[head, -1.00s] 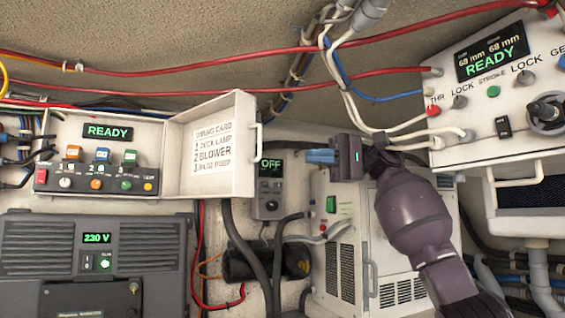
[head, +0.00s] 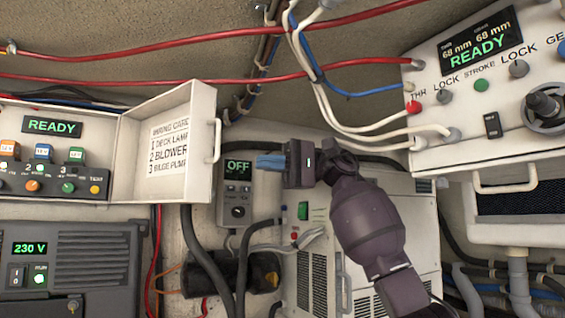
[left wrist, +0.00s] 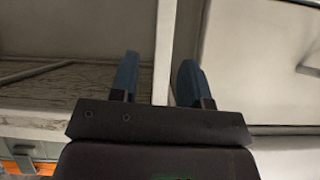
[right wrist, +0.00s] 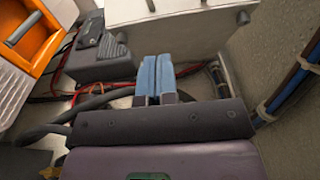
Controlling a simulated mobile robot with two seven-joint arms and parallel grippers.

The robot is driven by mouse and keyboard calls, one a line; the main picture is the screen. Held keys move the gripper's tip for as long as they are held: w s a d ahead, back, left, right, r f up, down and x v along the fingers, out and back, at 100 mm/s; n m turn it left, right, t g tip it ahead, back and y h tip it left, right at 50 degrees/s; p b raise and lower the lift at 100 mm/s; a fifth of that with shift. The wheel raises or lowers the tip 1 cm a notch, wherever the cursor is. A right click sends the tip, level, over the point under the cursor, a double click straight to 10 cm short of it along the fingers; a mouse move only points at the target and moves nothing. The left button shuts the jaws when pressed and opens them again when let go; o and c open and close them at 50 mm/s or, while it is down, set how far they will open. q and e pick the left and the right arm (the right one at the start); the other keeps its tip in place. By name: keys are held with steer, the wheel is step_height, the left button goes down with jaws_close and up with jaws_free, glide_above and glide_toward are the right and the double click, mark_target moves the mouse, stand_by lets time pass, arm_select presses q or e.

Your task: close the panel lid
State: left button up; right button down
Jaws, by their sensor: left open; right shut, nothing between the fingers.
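The panel lid (head: 182,140) stands swung open to the right of its panel box (head: 125,175), in the head view. Its inner face carries a printed card, and a pale handle (head: 217,140) sits on its right edge. My right gripper (head: 258,162) is shut and empty, its blue fingertips pointing left, a short gap right of the handle in the picture. The right wrist view shows these fingers (right wrist: 156,78) together. My left gripper (left wrist: 157,78) is open and empty in the left wrist view; it is outside the head view.
The panel has a READY display (head: 52,126) and several coloured switches. Below the lid hang dark hoses and a black cylinder (head: 262,272). A small OFF unit (head: 236,185) is behind my right fingertips. A white vented cabinet (head: 318,270) and a control box (head: 490,130) are to the right.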

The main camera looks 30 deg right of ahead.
glide_toward(207, 156)
steer(key=w+a, duration=0.2)
steer(key=a, duration=0.1)
steer(key=shift+s+a+p, duration=0.4)
steer(key=shift+s+a, duration=0.3)
steer(key=shift+s, duration=0.05)
steer(key=shift+s+a, duration=0.55)
steer(key=shift+a, duration=0.1)
